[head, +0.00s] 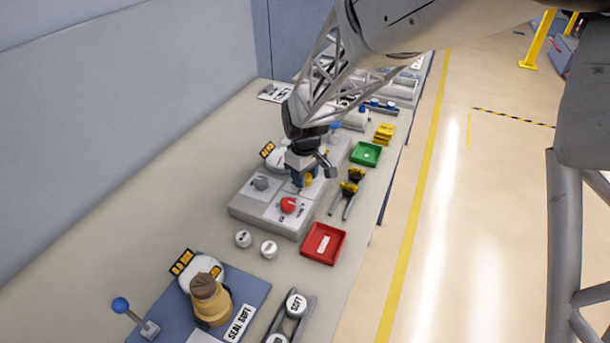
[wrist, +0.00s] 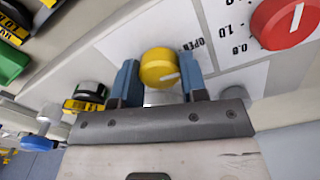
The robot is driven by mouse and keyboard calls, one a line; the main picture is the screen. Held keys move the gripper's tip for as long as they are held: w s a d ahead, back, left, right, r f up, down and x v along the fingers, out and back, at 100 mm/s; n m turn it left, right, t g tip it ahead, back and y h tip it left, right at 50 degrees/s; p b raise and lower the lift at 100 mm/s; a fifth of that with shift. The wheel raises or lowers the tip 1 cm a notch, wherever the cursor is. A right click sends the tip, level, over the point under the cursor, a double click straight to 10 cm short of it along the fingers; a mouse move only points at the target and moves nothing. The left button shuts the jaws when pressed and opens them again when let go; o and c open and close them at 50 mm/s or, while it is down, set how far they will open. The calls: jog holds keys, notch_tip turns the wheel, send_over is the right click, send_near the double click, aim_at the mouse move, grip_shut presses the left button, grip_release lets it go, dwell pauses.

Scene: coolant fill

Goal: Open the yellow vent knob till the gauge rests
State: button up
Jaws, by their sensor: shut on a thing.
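The yellow vent knob (wrist: 159,68) sits on a white panel marked OPEN in the wrist view, with a white pointer line on its face toward the lower right. My gripper (wrist: 160,80) has its two blue fingers on either side of the knob and is shut on it. In the head view my gripper (head: 307,178) is down at the grey panel block (head: 262,217) and largely hides the knob. A round white thing (head: 277,161) behind my gripper may be the gauge; its face and needle cannot be read.
A red knob (head: 288,205) and a grey knob (head: 261,183) are close by on the same block. The bench at left is clear.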

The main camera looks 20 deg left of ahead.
dwell(0.4)
jog(key=o, duration=0.9)
jog(key=shift+r, duration=0.15)
jog(key=shift+r, duration=3.8)
